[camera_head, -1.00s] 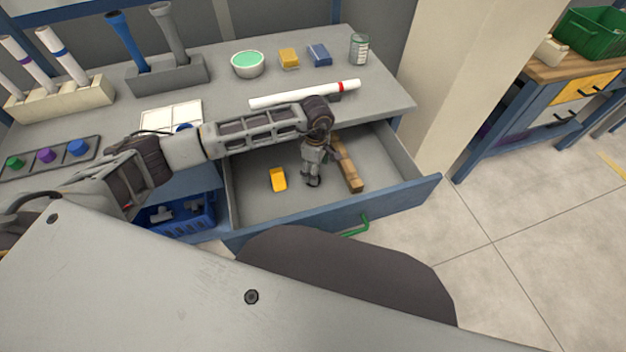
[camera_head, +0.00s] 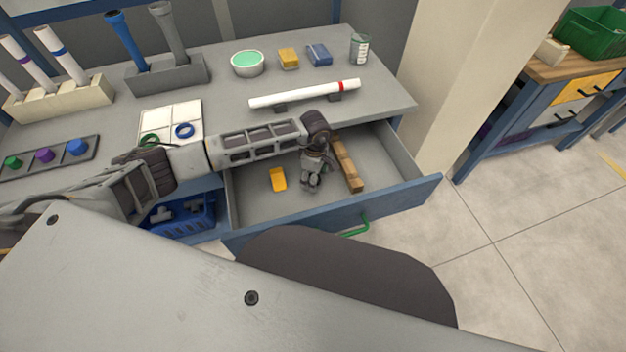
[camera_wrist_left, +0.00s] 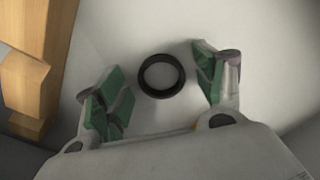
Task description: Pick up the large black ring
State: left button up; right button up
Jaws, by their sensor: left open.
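The large black ring (camera_wrist_left: 161,76) lies flat on the pale drawer floor in the left wrist view. My left gripper (camera_wrist_left: 158,88) is open, with its green-padded fingers on either side of the ring and apart from it. In the head view my left gripper (camera_head: 312,186) reaches down into the open drawer (camera_head: 385,202), and the ring cannot be made out there. My right gripper is not in view.
A wooden piece (camera_head: 347,163) lies right of my gripper in the drawer; it also shows in the left wrist view (camera_wrist_left: 37,65). A yellow block (camera_head: 278,179) lies to the left. A white pipe (camera_head: 300,95) rests on supports on the table above.

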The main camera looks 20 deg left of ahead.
pick_arm(q)
jog(key=shift+f, duration=0.1)
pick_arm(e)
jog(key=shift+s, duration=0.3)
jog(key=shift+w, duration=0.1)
pick_arm(q)
jog(key=c, duration=0.7)
jog(key=shift+c, duration=0.6)
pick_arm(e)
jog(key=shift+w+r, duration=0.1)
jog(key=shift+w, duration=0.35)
pick_arm(q)
jog(key=shift+r, duration=0.85)
notch_tip(320, 180, up, 8)
jog(key=p, duration=0.1)
jog(key=shift+r, duration=0.15)
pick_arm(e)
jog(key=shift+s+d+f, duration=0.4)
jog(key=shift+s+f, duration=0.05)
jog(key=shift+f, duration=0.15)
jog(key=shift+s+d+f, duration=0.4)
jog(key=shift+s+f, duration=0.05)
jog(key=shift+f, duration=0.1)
